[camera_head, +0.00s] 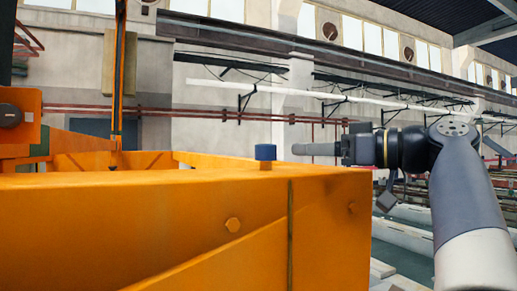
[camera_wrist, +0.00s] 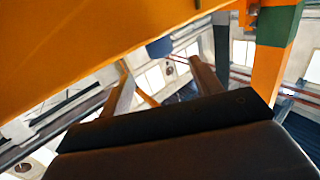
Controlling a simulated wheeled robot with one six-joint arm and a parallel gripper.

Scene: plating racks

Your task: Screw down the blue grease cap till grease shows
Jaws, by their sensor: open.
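The blue grease cap (camera_head: 265,152) stands upright on a short orange base on top of the large orange frame (camera_head: 180,215). In the wrist view the blue cap (camera_wrist: 158,47) shows ahead of the fingers, between their lines. My gripper (camera_head: 297,149) points left at about the cap's height, a short gap to its right in the picture. Its two fingers are apart and empty, as the wrist view of my gripper (camera_wrist: 160,70) shows. No grease can be seen at the cap; its underside and thread are hidden.
The orange frame's top edge runs just below my fingers. An upright orange post (camera_head: 117,80) and a round dark knob (camera_head: 9,115) stand at the left. The space above the cap is clear.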

